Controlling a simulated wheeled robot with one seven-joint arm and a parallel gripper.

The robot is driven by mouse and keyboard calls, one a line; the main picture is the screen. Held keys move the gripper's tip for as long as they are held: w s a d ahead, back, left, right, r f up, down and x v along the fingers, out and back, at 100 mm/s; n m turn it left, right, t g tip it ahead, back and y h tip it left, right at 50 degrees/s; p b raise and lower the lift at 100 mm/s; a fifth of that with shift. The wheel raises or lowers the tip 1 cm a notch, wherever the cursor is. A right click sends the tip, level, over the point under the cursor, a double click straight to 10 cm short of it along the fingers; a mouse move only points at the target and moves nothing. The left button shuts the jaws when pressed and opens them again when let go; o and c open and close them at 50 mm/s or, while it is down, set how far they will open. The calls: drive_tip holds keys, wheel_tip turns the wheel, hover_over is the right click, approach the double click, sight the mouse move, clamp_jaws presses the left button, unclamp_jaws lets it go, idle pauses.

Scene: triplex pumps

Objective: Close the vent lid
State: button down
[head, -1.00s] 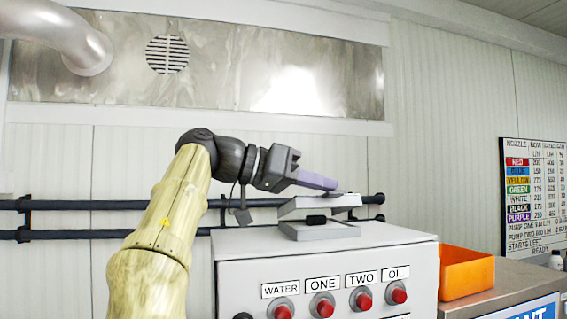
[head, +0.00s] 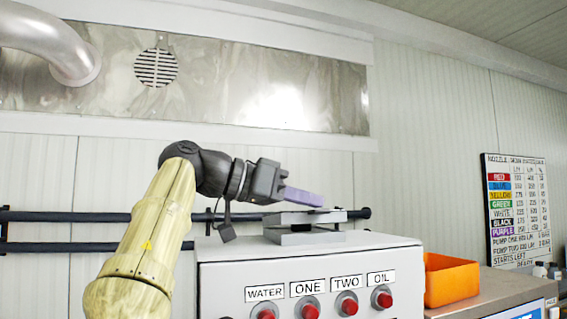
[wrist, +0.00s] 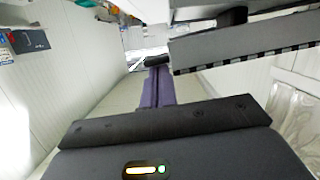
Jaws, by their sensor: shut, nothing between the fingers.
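The vent lid (head: 325,216) is a flat grey slab on top of the grey control cabinet. It sits just above its grey vent base (head: 305,238), with a dark part between them and little gap showing. My gripper (head: 318,207) has shut purple fingers, empty, pointing right and slightly down. Their tips are at the lid's top; I cannot tell whether they touch it. In the wrist view the shut purple fingers (wrist: 157,72) point away from me. A grey slab with a dark notched edge is at the upper right there; I cannot tell which part it is.
The cabinet (head: 310,268) has red buttons labelled WATER, ONE, TWO and OIL on its front. Dark pipes (head: 70,216) run along the wall behind. An orange bin (head: 452,283) stands on a counter at the right.

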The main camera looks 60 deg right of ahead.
drive_tip(key=shift+r+p, duration=0.55)
drive_tip(key=shift+r, duration=0.1)
drive_tip(key=w+a+r+p, duration=0.4)
drive_tip(key=w+a+r, duration=0.1)
drive_tip(key=w+a, duration=0.1)
drive_tip(key=shift+w+p, duration=0.35)
drive_tip(key=shift+w, duration=0.3)
drive_tip(key=shift+w+a, duration=0.1)
drive_tip(key=shift+a, duration=0.05)
